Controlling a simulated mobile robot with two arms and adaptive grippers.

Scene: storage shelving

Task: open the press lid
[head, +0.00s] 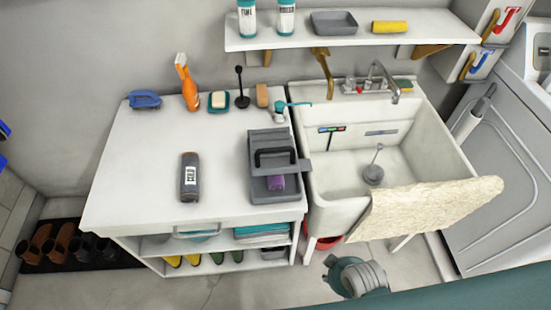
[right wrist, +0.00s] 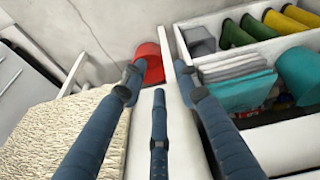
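The press (head: 257,183) is a grey box on the white cabinet top, near the sink. Its grey lid (head: 268,138) carries a black handle (head: 274,152). A purple piece (head: 276,183) shows in the front of the press. I cannot tell how far the lid is raised. My right gripper (right wrist: 160,92) is open and empty in the right wrist view, in front of the cabinet and sink, away from the press. Blue fingertips of my left gripper (head: 3,145) just show at the left edge of the head view, far from the press; its opening is unclear.
A dark bottle (head: 189,178) lies left of the press. An orange spray bottle (head: 187,85) and small items line the back. The sink (head: 335,184) is to the right, with a beige cloth (head: 425,207) over its front. A red bucket (right wrist: 148,62) is below.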

